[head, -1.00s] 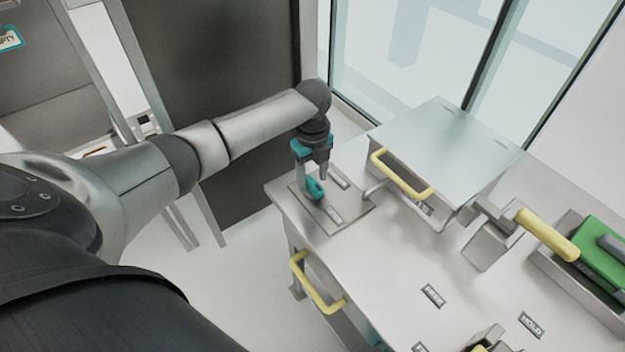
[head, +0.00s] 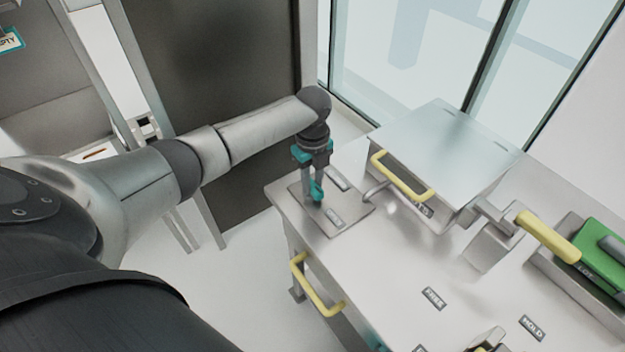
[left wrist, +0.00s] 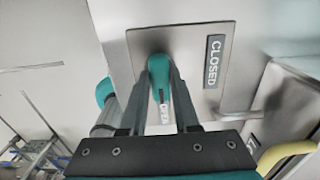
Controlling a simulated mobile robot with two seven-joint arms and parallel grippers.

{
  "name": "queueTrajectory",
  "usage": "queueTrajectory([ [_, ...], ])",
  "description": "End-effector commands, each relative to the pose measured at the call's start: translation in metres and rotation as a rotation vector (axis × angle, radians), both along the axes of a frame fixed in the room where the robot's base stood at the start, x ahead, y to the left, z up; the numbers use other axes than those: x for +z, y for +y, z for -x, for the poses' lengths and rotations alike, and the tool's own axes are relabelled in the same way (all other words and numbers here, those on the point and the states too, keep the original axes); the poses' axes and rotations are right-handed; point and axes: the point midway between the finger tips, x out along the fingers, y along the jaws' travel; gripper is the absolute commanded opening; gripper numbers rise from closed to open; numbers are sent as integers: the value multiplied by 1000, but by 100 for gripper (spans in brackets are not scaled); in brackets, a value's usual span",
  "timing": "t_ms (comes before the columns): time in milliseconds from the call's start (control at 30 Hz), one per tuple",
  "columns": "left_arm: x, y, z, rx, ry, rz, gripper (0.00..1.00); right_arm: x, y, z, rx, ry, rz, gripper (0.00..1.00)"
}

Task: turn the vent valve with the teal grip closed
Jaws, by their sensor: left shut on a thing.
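The vent valve's teal grip (head: 316,191) stands on a grey metal plate (head: 350,212) at the table's far left corner. My left gripper (head: 314,193) reaches down over the plate and is shut on the grip. In the left wrist view the teal grip (left wrist: 159,72) lies between the two fingers (left wrist: 160,88). A "CLOSED" label (left wrist: 214,60) is on the plate to the right of the grip, apart from it. A second label (left wrist: 164,112), which seems to read "OPEN", is partly hidden between the fingers. My right gripper is not in view.
A lidded metal box (head: 440,150) with a yellow handle (head: 402,175) stands right of the plate, with a bent bar between them. A yellow-gripped lever (head: 547,236) and a green block (head: 603,258) are further right. A yellow drawer handle (head: 318,285) juts from the table's front.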

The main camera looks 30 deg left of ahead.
Motion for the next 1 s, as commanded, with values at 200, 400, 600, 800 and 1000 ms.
queueTrajectory([
  [200,0,1,0,0,1,0,0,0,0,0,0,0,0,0],
  [400,1,1,0,18,2,-1,0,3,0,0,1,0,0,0],
  [600,3,0,0,96,3,1,0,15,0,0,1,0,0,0],
  [800,4,0,0,247,4,2,0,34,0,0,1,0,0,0],
  [1000,4,0,0,435,4,2,0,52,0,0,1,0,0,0],
])
